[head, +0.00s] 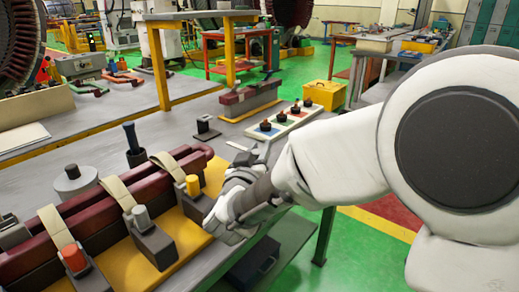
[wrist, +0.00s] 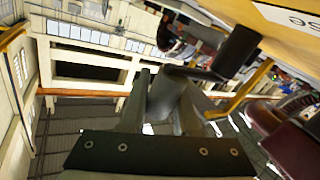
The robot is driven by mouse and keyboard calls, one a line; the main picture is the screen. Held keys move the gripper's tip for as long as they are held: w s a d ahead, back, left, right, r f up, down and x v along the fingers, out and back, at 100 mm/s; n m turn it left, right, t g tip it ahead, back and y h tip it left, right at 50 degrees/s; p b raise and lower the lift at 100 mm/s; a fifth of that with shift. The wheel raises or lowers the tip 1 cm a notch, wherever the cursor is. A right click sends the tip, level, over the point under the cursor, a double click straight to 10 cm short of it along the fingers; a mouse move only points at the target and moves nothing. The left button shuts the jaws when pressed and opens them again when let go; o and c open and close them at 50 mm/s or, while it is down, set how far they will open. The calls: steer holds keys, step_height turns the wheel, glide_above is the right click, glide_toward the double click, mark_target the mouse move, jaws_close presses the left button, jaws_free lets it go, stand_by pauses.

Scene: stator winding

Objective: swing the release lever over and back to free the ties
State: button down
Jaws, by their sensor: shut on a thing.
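My gripper (head: 226,212) is at the right front edge of the yellow fixture base (head: 172,236) in the head view. In the wrist view its fingers (wrist: 160,96) are shut on a grey piece that seems to be the release lever (wrist: 190,72), joined to a dark block. The hand hides most of this lever in the head view. Pale tie straps (head: 119,193) cross the dark red bars (head: 95,205). Their dark clamp blocks carry an orange knob (head: 73,257), a grey knob (head: 141,217) and a yellow knob (head: 192,185).
A dark handled tool (head: 131,139) stands in a cup behind the bars. A pale strip with several dark knobs (head: 290,122) and another red bar (head: 250,99) lie farther back on the grey bench. Green floor is open to the right, beneath my arm.

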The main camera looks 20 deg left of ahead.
steer(key=c, duration=0.6)
jaws_free()
steer(key=shift+c, duration=0.2)
steer(key=s+d+p, duration=0.1)
steer(key=s+p, duration=0.1)
steer(key=s, duration=1.5)
steer(key=shift+s+p, duration=0.2)
steer(key=shift+p, duration=0.1)
